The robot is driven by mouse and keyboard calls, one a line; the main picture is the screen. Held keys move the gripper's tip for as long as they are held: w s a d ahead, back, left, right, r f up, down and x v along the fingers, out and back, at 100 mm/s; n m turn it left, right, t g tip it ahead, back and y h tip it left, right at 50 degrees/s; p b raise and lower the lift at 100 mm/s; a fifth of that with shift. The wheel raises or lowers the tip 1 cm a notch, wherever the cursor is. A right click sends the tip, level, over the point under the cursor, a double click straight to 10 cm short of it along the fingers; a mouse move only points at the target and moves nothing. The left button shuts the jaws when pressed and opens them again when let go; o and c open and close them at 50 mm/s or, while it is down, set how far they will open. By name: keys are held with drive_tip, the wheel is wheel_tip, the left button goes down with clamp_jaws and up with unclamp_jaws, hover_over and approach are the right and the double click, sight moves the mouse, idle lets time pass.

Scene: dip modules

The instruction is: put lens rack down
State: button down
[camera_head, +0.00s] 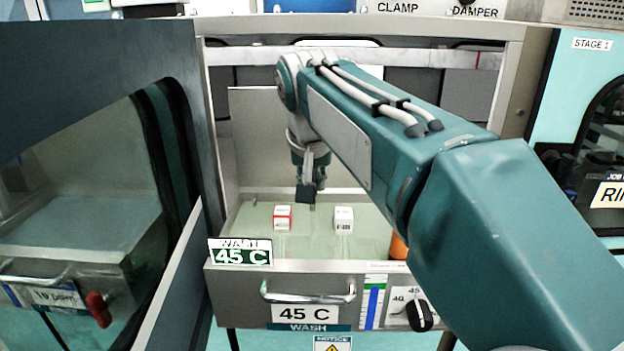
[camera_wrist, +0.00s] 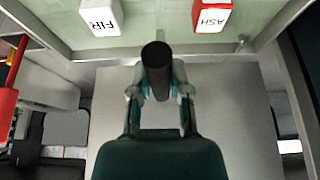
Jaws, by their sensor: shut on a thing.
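My gripper (camera_head: 310,182) points down over the back part of the open wash tank (camera_head: 237,234). It is shut on a dark piece (camera_head: 305,194), which looks like a black cylinder (camera_wrist: 157,62) between the fingers in the wrist view. I cannot tell whether this is the lens rack or its handle; no more of it shows. A red-and-white block (camera_head: 282,217), marked ASH in the wrist view (camera_wrist: 212,16), sits in the tank. A white block (camera_head: 344,219), marked FIR in the wrist view (camera_wrist: 101,17), sits right of it in the head view.
The tank front carries a handle (camera_head: 308,295), a 45 C label and a black knob (camera_head: 419,315). An orange object (camera_head: 398,246) shows at its right, partly behind my arm. Pale tank floor is clear around the blocks.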

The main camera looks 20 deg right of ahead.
drive_tip(key=c, duration=0.6)
unclamp_jaws()
drive_tip(key=v, duration=1.2)
drive_tip(key=shift+s, duration=0.1)
